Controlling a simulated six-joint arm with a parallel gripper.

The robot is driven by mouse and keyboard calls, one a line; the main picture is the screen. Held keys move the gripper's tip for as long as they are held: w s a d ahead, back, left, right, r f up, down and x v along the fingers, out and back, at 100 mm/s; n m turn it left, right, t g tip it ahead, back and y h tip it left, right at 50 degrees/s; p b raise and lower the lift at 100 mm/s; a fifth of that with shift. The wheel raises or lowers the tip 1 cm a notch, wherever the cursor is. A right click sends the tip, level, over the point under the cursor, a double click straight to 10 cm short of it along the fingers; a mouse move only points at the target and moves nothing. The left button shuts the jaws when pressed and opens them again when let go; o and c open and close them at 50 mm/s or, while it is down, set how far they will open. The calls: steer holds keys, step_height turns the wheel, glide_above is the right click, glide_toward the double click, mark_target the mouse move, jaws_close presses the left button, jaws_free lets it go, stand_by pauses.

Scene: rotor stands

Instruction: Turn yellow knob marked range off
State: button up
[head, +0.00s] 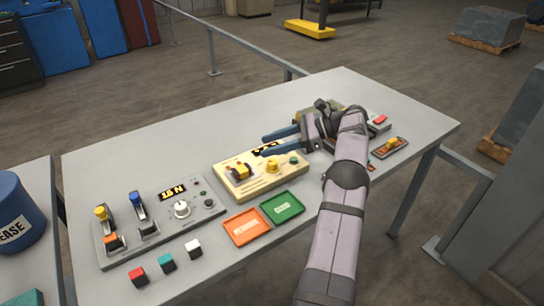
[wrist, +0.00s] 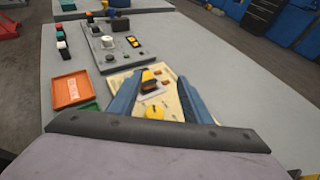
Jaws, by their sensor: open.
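A beige panel (head: 236,186) lies in the middle of the table. It bears a round yellow knob (head: 272,166), a yellow-and-black switch (head: 238,171), a green button (head: 294,160) and a dark display with yellow characters. Its small labels are too blurred to read, so I cannot confirm which knob is marked range. My gripper (head: 267,146) is open and empty, its blue fingers over the panel's back right part. In the wrist view, the yellow knob (wrist: 155,112) shows between the two fingers (wrist: 158,77), with no visible contact. The switch (wrist: 150,84) shows near the fingertips.
A grey panel (head: 150,236) with levers and a white knob stands left. An orange tray (head: 247,227) and green tray (head: 282,207) lie in front, with several small blocks farther left. Another small yellow knob (head: 392,144) sits on a panel at right. My arm hides part of the right side.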

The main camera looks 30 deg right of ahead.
mark_target(272, 161)
steer(key=shift+r, duration=1.6)
